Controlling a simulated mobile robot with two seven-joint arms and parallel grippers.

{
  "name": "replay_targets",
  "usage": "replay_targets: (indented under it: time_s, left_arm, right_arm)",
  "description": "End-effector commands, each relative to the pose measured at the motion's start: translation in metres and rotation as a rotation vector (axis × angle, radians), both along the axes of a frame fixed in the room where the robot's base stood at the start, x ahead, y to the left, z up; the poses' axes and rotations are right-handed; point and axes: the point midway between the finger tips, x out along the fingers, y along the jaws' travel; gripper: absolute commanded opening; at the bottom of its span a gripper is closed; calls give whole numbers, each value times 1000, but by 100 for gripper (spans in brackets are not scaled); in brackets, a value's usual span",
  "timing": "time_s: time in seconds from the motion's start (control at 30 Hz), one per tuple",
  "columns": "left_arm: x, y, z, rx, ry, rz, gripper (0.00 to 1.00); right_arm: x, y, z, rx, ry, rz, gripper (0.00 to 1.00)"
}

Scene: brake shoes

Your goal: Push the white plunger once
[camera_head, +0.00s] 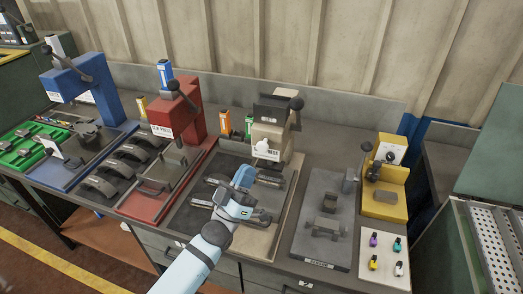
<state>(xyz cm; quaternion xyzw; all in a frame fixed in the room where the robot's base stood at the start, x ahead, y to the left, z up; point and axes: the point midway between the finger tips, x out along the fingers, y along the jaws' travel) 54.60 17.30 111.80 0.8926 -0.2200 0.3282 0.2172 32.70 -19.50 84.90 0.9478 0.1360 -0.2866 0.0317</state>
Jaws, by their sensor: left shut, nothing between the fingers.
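A pale panel (384,276) at the right front of the bench holds small coloured plungers. My left gripper (246,175) is shut and empty. It is over the tray in front of the beige press, well to the left of the panel and apart from the plungers. My right gripper is not in view.
A yellow device (386,199) stands just behind the panel. A grey plate with a metal fixture (325,222) lies between my left gripper and the panel. The beige press (268,138), red press (178,113) and blue press (82,78) stand along the bench.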

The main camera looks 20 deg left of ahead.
Motion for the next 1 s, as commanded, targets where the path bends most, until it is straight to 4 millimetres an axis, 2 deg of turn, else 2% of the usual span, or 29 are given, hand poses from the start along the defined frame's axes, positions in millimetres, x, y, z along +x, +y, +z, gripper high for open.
replay_targets:
  time_s: [0.2, 0.4, 0.6, 1.0]
  left_arm:
    - [32, -1, -2, -1, -1, 0, 0]
    - [51, -2, -2, -1, -1, 0, 0]
    - [58, -2, 0, 0, 0, 0, 0]
    - [58, -2, 0, 1, 1, 0, 0]
  right_arm:
    - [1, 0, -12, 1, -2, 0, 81]
    - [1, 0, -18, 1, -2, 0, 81]
    - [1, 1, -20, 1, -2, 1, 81]
    - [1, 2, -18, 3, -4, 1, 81]
